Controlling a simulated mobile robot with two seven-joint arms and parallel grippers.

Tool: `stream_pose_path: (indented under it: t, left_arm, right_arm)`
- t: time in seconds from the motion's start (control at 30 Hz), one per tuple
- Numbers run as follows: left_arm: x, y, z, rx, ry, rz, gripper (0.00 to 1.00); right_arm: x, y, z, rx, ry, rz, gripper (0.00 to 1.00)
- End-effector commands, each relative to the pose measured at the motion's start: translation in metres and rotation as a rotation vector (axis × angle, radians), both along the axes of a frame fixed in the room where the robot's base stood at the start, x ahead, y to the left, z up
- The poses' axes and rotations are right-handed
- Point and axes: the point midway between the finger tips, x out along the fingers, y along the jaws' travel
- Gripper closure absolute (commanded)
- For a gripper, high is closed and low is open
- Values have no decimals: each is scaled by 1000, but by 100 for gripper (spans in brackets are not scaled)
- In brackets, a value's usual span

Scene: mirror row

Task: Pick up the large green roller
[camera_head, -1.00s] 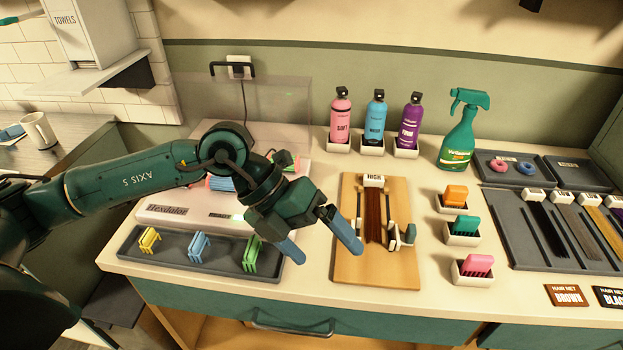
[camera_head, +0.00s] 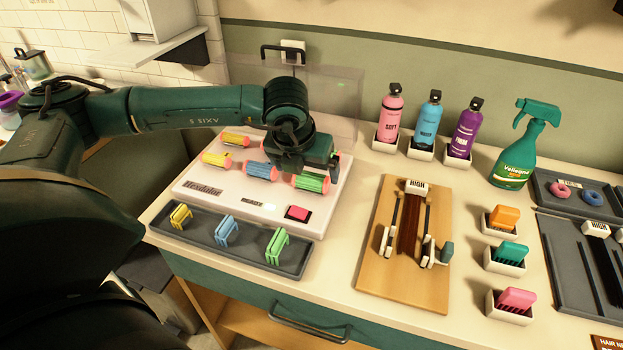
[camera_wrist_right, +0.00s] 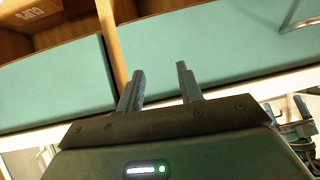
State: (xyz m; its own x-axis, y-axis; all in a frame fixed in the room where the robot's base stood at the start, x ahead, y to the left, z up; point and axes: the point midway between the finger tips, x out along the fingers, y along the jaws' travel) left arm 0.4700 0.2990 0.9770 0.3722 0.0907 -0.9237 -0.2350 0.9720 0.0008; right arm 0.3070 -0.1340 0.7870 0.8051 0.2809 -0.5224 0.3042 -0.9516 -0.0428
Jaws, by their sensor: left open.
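A large green roller (camera_head: 311,183) with reddish ends lies at the front right on top of the pale heater box (camera_head: 190,192). My left gripper (camera_head: 320,167) is over the right part of the box, pointing down, just above and behind the green roller. It is open; its fingers are mostly hidden by its own body, so I cannot tell whether they touch the roller. My right gripper (camera_wrist_right: 160,70) shows only in the right wrist view, with its fingers apart and nothing between them, in front of teal cabinet fronts.
Blue (camera_head: 262,171) and yellow (camera_head: 217,158) rollers lie left of the green one. A clear lid (camera_head: 345,95) stands behind. A dark tray (camera_head: 200,238) with coloured clips lies in front. A wooden board (camera_head: 378,270) and bottles are to the right.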

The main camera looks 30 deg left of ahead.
Motion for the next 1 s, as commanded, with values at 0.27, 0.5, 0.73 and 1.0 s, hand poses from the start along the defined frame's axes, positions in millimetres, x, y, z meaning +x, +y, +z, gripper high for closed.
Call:
stream_pose_path:
  t: [0.27, 0.5, 0.73, 1.0]
  left_arm:
    - [14, 3, -30, 1, 2, -1, 5]
    - [21, 5, -49, 0, 1, -1, 5]
    - [21, 5, -49, -1, 1, -1, 10]
    - [21, 5, -49, -1, 1, 0, 32]
  right_arm:
    - [0, -3, 8, -6, 12, -10, 64]
    - [-2, -5, 1, -11, 27, -12, 64]
    - [-2, -5, 1, -12, 26, -13, 64]
    - [-1, -5, 2, -12, 24, -13, 64]
